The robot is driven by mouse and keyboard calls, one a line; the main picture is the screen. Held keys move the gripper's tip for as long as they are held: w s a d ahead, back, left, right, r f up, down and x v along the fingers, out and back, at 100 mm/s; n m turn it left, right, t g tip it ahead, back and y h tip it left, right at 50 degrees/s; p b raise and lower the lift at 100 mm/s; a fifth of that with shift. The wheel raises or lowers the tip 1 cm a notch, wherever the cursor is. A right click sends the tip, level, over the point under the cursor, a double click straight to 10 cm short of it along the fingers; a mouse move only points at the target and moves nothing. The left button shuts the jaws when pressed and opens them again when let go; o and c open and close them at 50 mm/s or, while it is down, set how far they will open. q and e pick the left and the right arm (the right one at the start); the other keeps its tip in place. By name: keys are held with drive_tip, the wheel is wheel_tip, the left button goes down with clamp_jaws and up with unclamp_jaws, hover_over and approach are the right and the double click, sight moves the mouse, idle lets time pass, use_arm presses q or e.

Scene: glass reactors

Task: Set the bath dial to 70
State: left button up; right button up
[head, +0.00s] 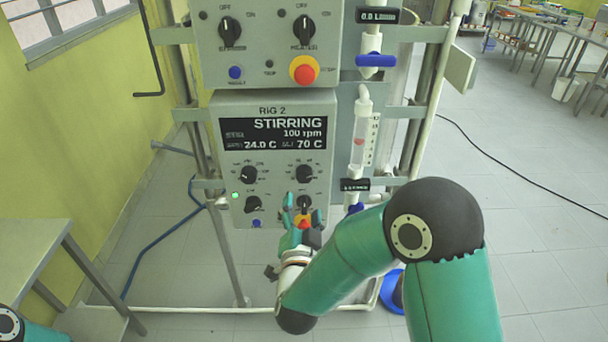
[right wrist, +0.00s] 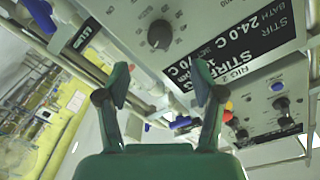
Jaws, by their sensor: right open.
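The RIG 2 control box (head: 273,150) faces me with a lit display (head: 275,134). It reads STIRRING, 100 rpm, 24.0 C and 70 C. Below it are an upper left dial (head: 248,174), an upper right dial (head: 304,174) and a lower left dial (head: 253,204); their labels are too small to read. My right gripper (head: 303,211) is in front of the panel's lower right and partly hides the dial there. In the right wrist view its fingers (right wrist: 162,82) are spread and empty, with a black dial (right wrist: 160,35) beyond the gap. My left gripper is out of view.
A second panel (head: 267,40) with a red stop button (head: 304,70) is above. A glass tube with a blue valve (head: 376,61) stands to the right. The metal rig frame surrounds the boxes. A table (head: 35,255) is at left. Open floor lies to the right.

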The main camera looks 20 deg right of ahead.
sight(303, 179)
drive_tip(key=p+x, duration=0.3)
drive_tip(key=x, duration=0.7)
drive_tip(key=shift+w+d, duration=0.1)
drive_tip(key=shift+w, duration=0.05)
drive_tip(key=c, duration=1.1)
drive_tip(key=n+b, duration=0.1)
drive_tip(key=b, duration=0.1)
drive_tip(key=n+b, duration=0.1)
drive_tip(key=shift+f+b, duration=0.3)
drive_tip(key=shift+b, duration=0.05)
drive_tip(key=shift+c, duration=0.2)
drive_tip(key=shift+r+n, duration=0.1)
drive_tip(key=shift+n, duration=0.2)
drive_tip(key=shift+r, duration=0.1)
